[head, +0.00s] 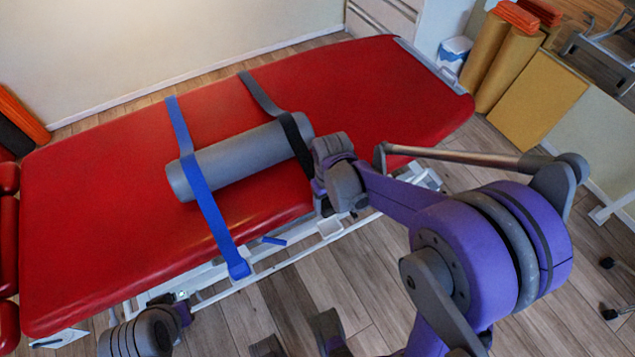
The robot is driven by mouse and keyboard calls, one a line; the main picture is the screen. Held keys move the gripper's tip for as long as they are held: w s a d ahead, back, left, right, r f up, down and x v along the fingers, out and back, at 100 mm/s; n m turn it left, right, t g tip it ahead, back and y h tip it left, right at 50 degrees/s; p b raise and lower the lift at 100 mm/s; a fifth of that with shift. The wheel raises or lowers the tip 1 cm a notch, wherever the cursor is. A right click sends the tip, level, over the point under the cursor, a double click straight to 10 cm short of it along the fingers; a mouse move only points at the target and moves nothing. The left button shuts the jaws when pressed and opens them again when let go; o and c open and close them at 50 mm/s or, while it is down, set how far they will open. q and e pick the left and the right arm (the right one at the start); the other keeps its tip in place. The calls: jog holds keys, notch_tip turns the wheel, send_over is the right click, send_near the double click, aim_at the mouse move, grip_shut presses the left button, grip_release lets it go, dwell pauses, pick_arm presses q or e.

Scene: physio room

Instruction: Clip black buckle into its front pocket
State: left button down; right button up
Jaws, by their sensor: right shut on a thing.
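A dark strap (262,95) runs from the far edge of the red treatment table (385,80) over the grey roller (235,160), turning black near my right gripper. My right gripper (322,178) is shut on the black strap's near end, at the table's near edge just past the roller's right end. The black buckle and its front pocket are hidden behind the gripper, or too small to make out. Part of my left arm (145,335) shows at the bottom left, low in front of the table; its jaws cannot be made out.
A blue strap (205,195) crosses the roller's left part and hangs over the near edge to a blue end piece (239,269). A small blue piece (274,240) sits by the white table frame (325,240). Tan rolls (510,65) stand behind right.

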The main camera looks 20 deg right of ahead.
aim_at(328, 227)
jog(key=shift+s+f, duration=0.3)
jog(key=shift+s, duration=0.1)
notch_tip(328, 227, down, 8)
jog(key=b, duration=0.5)
jog(key=shift+r+b, duration=0.1)
jog(key=shift+b, duration=0.3)
jog(key=shift+f, duration=0.2)
jog(key=shift+s+f, duration=0.1)
jog(key=shift+s, duration=0.05)
jog(key=o, duration=1.5)
jog(key=shift+a+b, duration=0.1)
jog(key=shift+b, duration=0.2)
notch_tip(328, 227, up, 11)
jog(key=p, duration=0.3)
jog(key=shift+r, duration=0.2)
